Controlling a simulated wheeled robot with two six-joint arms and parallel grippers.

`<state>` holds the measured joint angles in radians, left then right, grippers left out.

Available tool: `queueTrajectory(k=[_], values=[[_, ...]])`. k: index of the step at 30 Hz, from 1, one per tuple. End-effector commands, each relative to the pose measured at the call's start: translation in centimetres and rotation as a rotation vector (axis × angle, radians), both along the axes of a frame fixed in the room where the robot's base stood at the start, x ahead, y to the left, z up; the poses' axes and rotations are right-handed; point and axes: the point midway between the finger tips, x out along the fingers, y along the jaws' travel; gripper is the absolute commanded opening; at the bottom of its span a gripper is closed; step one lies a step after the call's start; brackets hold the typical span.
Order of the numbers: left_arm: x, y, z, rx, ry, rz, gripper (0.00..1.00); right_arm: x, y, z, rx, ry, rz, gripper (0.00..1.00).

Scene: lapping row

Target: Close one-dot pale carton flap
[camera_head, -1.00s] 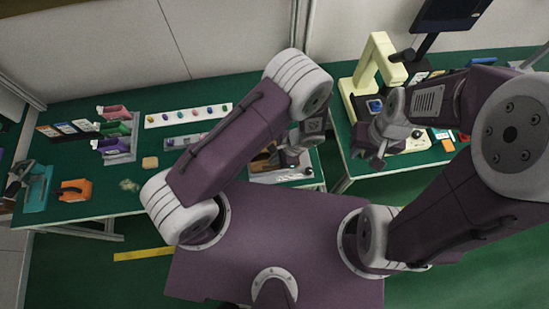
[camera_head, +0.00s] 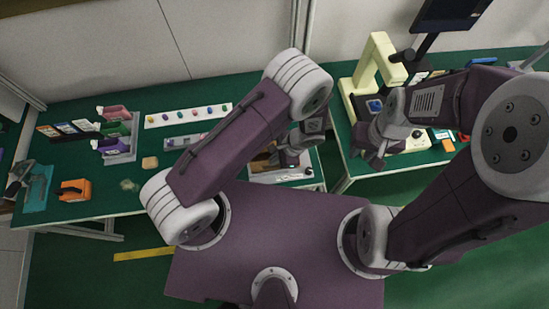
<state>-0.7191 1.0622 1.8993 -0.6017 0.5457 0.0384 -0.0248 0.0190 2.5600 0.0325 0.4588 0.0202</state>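I cannot make out a carton with one dot; dots and pale colouring are too small to tell. Several small open-topped boxes stand at the left of the green table: a pink one (camera_head: 116,112), a green one (camera_head: 115,128) and a purple one (camera_head: 111,146). Whitish pieces show at their left ends. My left gripper (camera_head: 289,158) hangs over the table's right part, far right of these boxes, partly hidden by my arm. My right gripper (camera_head: 374,158) is in front of the cream-coloured machine at the right table. Neither gripper's fingers show clearly.
A white strip with coloured knobs (camera_head: 188,115) lies at the back. An orange block (camera_head: 75,190) and a teal stand (camera_head: 36,190) are at far left. A gap separates the left table from the right one with the cream machine (camera_head: 378,60). A yellow floor strip (camera_head: 143,254) lies in front.

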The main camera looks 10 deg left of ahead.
Motion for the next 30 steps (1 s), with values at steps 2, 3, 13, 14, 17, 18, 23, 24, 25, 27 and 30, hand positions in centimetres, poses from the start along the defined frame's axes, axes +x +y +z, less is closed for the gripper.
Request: queueTrajectory(k=[2,3,13,14,17,18,23,24,25,27,30], values=[[0.0,0.0,0.0,-0.001,0.0,0.0,0.0,0.0,0.0,0.0,0.0,0.0,0.0,0.25],[0.0,0.0,0.0,-0.001,0.0,0.0,0.0,0.0,0.0,0.0,0.0,0.0,0.0,0.25],[0.5,0.1,0.4,-0.029,0.092,0.004,0.0,0.0,0.0,1.7,0.0,0.0,0.0,0.25],[0.6,0.1,0.4,-0.036,0.109,0.005,0.0,0.0,0.0,1.9,0.0,0.0,0.0,0.25],[0.9,0.2,0.2,-0.058,0.177,0.007,0.0,0.0,0.0,2.1,0.0,0.0,0.0,0.25],[1.0,0.2,0.0,-0.067,0.206,0.008,0.0,0.0,0.0,1.9,0.0,0.0,0.0,0.25],[1.5,0.4,-0.5,-0.102,0.322,0.006,0.0,0.0,0.0,0.5,0.0,0.0,0.0,0.25],[1.6,0.4,-0.6,-0.111,0.35,0.007,0.0,0.0,0.0,0.1,0.0,0.0,0.0,0.25],[1.6,0.4,-0.7,-0.116,0.369,0.005,0.0,0.0,0.0,-0.3,0.0,0.0,0.0,0.25],[1.8,0.5,-0.8,-0.13,0.414,0.004,0.0,0.0,0.0,-1.1,0.0,0.0,0.0,0.25],[2.0,0.5,-0.9,-0.146,0.47,0.003,0.0,0.0,0.0,-2.1,0.0,0.0,0.0,0.25]])
